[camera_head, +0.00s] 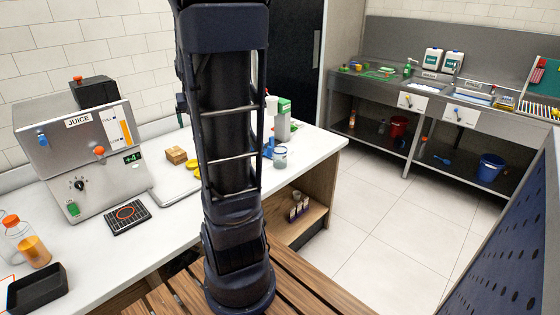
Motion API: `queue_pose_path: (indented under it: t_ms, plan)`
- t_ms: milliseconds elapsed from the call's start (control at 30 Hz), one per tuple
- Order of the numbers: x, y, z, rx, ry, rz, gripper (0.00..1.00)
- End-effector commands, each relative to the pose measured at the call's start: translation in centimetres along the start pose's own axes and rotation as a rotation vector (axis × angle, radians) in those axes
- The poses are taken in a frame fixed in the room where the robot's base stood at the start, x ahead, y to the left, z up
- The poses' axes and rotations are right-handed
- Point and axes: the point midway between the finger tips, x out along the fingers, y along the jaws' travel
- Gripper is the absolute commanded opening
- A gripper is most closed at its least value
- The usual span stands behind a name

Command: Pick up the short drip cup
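A small, pale grey-green, short cup (280,158) stands on the white counter, right of my arm and near the counter's right end. It looks like the short drip cup, but it is too small to be sure. Part of my dark arm rises through the middle of the picture and hides some of the counter behind it. My gripper is not in view. The silver juicer (92,165), labelled JUICE, stands on the counter at left. A black mat (128,216) with an orange ring lies in front of it.
A green-and-white carton (283,122) and a blue item (268,149) stand close to the cup. Small yellow items (193,166) and a brown box (176,155) are left of my arm. A bottle (26,243) and black tray (37,289) are at lower left. Open floor lies right.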

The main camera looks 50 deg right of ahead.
Motion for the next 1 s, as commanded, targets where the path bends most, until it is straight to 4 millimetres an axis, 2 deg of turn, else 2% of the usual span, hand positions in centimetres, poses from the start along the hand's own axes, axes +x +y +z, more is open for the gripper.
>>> queue_pose_path:
  t_ms: [33,200,367,500,667,800,900,1000]
  plan:
    - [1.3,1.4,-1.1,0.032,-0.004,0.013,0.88]
    - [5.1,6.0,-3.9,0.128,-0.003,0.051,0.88]
    - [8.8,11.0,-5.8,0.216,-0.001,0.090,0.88]
    - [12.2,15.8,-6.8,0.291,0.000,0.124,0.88]
    - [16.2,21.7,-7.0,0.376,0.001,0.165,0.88]
    - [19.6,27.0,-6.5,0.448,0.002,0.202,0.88]
    - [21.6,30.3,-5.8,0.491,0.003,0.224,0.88]
    - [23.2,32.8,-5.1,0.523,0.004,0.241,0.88]
